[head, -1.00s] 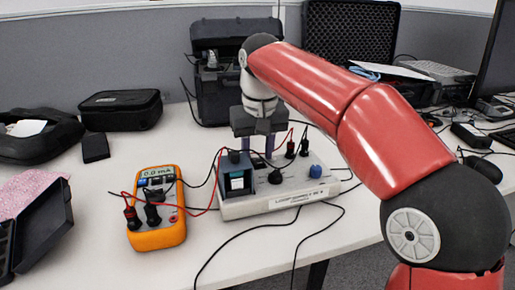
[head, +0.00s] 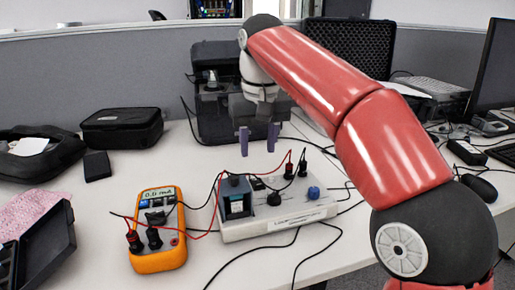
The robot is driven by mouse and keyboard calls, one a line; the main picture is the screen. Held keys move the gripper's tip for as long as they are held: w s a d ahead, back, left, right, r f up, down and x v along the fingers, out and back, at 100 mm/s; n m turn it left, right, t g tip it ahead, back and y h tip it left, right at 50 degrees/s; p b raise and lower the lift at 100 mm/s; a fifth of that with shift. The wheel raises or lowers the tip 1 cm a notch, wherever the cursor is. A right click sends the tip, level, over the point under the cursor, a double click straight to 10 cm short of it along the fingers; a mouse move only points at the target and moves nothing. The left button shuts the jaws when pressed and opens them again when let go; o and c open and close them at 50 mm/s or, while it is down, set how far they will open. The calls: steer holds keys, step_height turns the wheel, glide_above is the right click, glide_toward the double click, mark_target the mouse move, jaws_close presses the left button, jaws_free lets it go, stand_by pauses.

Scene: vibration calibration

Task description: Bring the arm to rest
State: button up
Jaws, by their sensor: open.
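My gripper (head: 257,141) hangs from my red arm with its two purple-grey fingers pointing down, apart and empty. It is in the air above and behind the white loop supply box (head: 275,224), touching nothing that I can see. The box carries a dark block with a small screen (head: 236,196), a blue knob (head: 313,192), a black knob (head: 274,198) and red and black plugs. An orange multimeter (head: 159,258) lies to its left, joined by red and black leads. Its display shows a small mA reading, too blurred to read surely.
An open black case (head: 216,112) stands behind my gripper. Black pouches (head: 122,128) lie at the back left, and an open dark box (head: 45,252) at the front left. A mouse (head: 478,188) and monitor (head: 497,72) are at the right. Loose cables cross the front table.

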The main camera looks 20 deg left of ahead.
steer(key=s+d+f+m+t, duration=0.1)
steer(key=s+d+f, duration=0.15)
steer(key=d, duration=0.45)
steer(key=s+d+f+m+t+h, duration=0.1)
steer(key=s+d, duration=0.3)
steer(key=d, duration=0.2)
steer(key=s+d+f+m+t, duration=0.1)
steer(key=s+d+f, duration=0.1)
steer(key=s+d, duration=0.35)
steer(key=s+d+f+m+t, duration=0.1)
steer(key=s+d+f+m, duration=0.2)
steer(key=s+d+f, duration=0.5)
step_height(320, 180, down, 4)
steer(key=d, duration=0.2)
steer(key=shift+d+r, duration=0.25)
steer(key=shift+d, duration=0.15)
steer(key=shift+s, duration=0.1)
steer(key=shift+c, duration=0.5)
steer(key=shift+a, duration=0.1)
